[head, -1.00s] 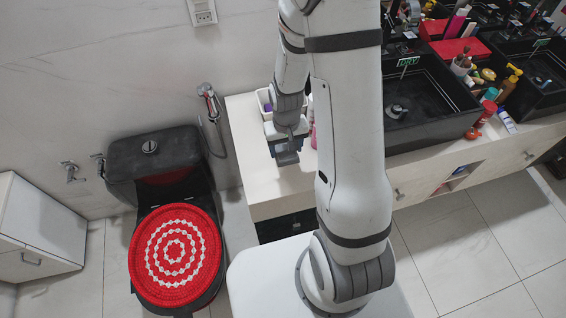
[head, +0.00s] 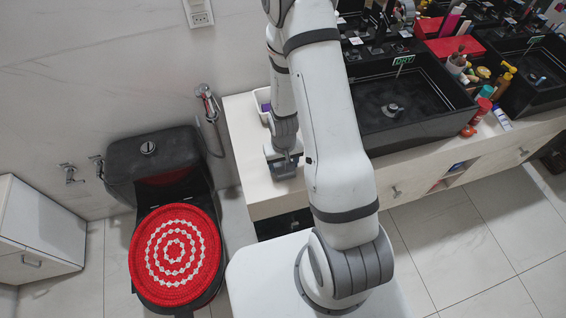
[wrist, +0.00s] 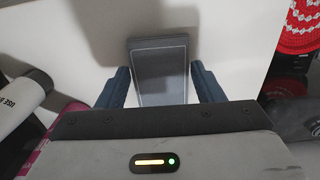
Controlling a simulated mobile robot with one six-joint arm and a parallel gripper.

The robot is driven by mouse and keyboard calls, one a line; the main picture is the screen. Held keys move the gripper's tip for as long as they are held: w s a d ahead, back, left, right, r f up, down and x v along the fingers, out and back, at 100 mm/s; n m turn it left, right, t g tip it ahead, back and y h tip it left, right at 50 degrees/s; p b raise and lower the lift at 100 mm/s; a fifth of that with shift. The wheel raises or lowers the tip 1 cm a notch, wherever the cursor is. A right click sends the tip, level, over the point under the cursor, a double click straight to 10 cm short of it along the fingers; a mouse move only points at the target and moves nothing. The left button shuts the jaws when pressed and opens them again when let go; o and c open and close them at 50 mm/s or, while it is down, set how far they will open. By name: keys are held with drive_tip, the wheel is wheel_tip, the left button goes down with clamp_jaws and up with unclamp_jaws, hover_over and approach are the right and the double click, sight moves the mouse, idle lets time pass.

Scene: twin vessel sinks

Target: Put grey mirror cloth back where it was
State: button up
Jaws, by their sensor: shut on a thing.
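The grey mirror cloth (wrist: 160,78) shows in the wrist view as a flat dark-grey rectangle with a paler edge, between the two blue fingers. My gripper (wrist: 159,82) is shut on it. In the head view my gripper (head: 283,158) is low over the left end of the pale counter, with the grey cloth (head: 285,173) just showing below it. I cannot tell whether the cloth touches the counter. My arm hides part of the counter behind it.
A white tub (head: 262,103) with a purple item stands behind my gripper. A white bottle (wrist: 22,105) is at left in the wrist view. The black sink (head: 415,105) is to the right. Bare counter (head: 262,205) lies in front; the toilet's red cover (head: 175,255) is at lower left.

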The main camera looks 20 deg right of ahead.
drive_tip(key=o, duration=0.9)
wheel_tip(320, 180, up, 12)
drive_tip(key=b, duration=0.2)
wheel_tip(320, 180, up, 15)
drive_tip(key=t, duration=0.2)
hover_over(283, 167)
drive_tip(key=s, duration=0.5)
drive_tip(key=shift+t, duration=0.7)
drive_tip(key=shift+s+d+r, duration=0.1)
drive_tip(key=shift+s+r, duration=3.95)
drive_tip(key=shift+s, duration=0.2)
